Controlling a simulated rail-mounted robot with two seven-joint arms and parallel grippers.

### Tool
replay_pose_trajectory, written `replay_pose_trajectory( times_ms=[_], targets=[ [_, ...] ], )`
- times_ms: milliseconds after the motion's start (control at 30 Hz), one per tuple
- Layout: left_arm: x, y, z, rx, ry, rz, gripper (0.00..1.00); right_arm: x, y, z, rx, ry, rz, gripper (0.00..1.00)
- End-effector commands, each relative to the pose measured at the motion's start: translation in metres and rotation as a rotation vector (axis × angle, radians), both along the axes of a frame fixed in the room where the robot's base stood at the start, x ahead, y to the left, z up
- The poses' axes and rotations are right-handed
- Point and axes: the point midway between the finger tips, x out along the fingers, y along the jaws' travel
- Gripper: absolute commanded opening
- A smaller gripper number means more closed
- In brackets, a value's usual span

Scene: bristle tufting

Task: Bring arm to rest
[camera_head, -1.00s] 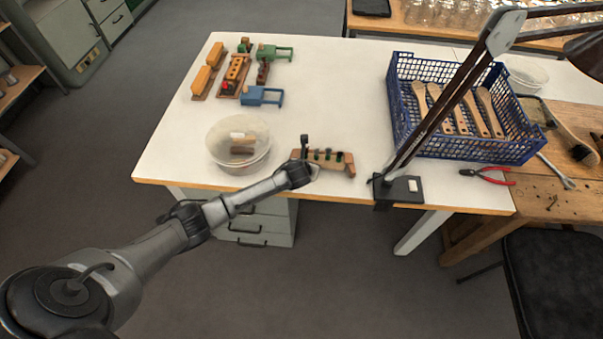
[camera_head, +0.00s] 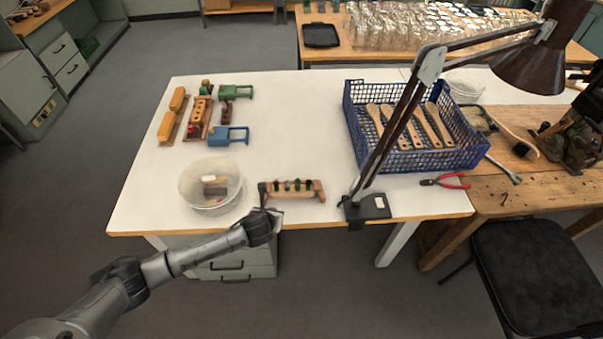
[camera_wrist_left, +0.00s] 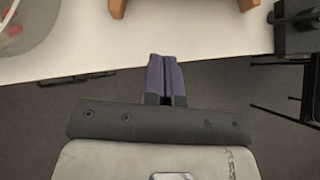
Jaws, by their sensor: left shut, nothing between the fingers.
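My left arm comes in from the lower left in the head view. My right gripper is in neither view.
A clear round tub (camera_head: 210,187) stands left of the gripper. A black lamp base (camera_head: 366,207) is clamped at the table edge to the right. A blue crate (camera_head: 425,160) holds wooden brushes. Toy-like fixtures (camera_head: 197,118) stand at the back left. The table's middle is clear.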

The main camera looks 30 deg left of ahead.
Motion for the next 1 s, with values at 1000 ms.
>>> replay_pose_trajectory(
  times_ms=[1000],
  targets=[
    [-0.02,-0.021,0.066,-0.953,-0.425,1.182,0.0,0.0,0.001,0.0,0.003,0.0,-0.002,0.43]
  ],
)
